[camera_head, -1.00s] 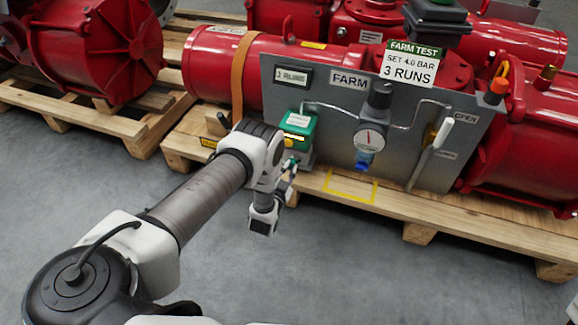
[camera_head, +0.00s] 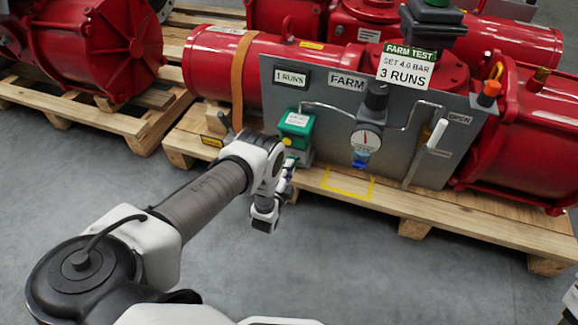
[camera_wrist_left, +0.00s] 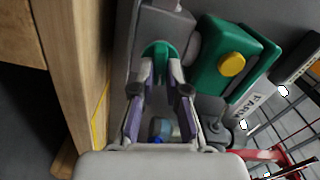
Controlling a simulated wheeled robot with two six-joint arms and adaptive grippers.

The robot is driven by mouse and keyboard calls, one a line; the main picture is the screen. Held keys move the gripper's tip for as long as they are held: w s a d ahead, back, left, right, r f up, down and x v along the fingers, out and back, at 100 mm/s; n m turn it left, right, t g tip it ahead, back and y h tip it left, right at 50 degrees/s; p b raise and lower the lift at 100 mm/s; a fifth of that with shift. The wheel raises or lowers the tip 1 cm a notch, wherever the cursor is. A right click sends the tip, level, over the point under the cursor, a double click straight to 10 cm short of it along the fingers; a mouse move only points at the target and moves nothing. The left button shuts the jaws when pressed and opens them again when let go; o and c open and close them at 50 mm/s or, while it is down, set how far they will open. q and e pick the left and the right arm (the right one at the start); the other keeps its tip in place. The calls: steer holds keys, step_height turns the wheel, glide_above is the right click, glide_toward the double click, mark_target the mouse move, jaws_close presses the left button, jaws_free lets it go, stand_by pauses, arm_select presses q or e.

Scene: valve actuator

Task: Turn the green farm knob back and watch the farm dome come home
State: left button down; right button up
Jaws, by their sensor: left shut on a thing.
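The green farm knob (camera_wrist_left: 158,50) sits on the small grey valve below the green box (camera_head: 295,125). In the left wrist view the fingertips of my left gripper (camera_wrist_left: 167,82) are closed around the knob. In the head view my left gripper (camera_head: 286,175) reaches the lower left of the grey FARM panel (camera_head: 330,110), and the arm hides most of the knob. A black box (camera_head: 433,38) with a green top, possibly the farm dome, stands above the panel, partly cut off by the top edge. The panel counter (camera_head: 291,78) seems to read 1 RUNS.
A pressure gauge (camera_head: 366,140) with a blue knob sits right of the green box. A white lever handle (camera_head: 437,133) stands farther right. Red actuators (camera_head: 95,50) rest on wooden pallets (camera_head: 470,232). The grey floor in front is clear.

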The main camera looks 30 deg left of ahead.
arm_select(q)
steer(key=shift+m, duration=1.3)
steer(key=shift+f, duration=0.1)
